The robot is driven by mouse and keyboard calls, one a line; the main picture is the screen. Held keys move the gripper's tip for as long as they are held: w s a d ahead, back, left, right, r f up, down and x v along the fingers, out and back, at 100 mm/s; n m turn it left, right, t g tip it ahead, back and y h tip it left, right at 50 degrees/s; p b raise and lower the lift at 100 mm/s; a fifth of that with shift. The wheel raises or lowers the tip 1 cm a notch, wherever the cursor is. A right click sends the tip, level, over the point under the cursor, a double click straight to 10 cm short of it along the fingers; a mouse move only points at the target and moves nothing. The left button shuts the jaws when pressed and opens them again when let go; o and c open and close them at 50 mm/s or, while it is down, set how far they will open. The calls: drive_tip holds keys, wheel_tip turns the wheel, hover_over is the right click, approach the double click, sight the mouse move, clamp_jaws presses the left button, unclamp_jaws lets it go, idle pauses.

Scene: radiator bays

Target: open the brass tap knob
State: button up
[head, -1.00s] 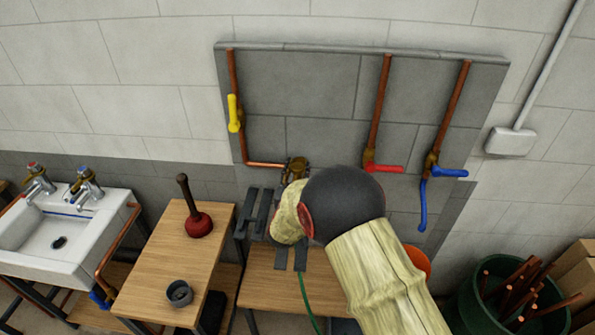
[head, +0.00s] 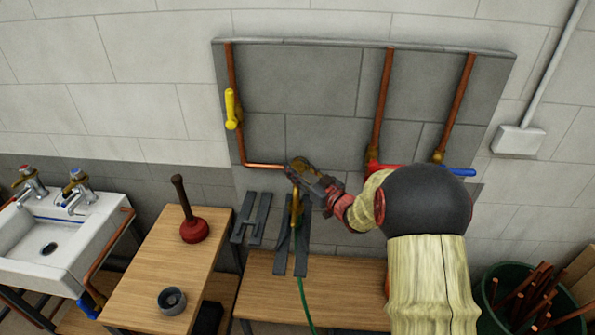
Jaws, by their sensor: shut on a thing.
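The brass tap (head: 295,207) is at the end of the low copper pipe on the grey wall panel, in the middle of the head view. Its brass body hangs down between dark flat bars, with a green hose below. My gripper (head: 301,170) reaches in from the right and is shut on the tap's knob at the top. The knob itself is mostly hidden by the gripper, so how far it is turned cannot be told.
A yellow lever valve (head: 232,108) is up left on the panel. A red lever (head: 385,168) and a blue lever (head: 462,172) are at right, partly behind my arm. A wooden bench (head: 262,290) stands below. A plunger (head: 194,230) stands on the left bench.

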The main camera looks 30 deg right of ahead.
drive_tip(key=n+g+y+p, duration=0.1)
drive_tip(key=n+g+y, duration=0.1)
drive_tip(key=n+y, duration=0.1)
drive_tip(key=n+g+y+p, duration=0.1)
drive_tip(key=n+g+y, duration=0.1)
drive_tip(key=y, duration=0.3)
drive_tip(key=shift+d+r+n+y, duration=0.15)
drive_tip(key=shift+n+y, duration=0.25)
drive_tip(key=shift+n, duration=0.3)
drive_tip(key=shift+p, duration=0.3)
drive_tip(key=o, duration=1.1)
drive_tip(key=shift+o, duration=0.4)
drive_tip(key=v, duration=1.1)
drive_tip(key=shift+s+d, duration=0.2)
drive_tip(key=shift+d, duration=0.15)
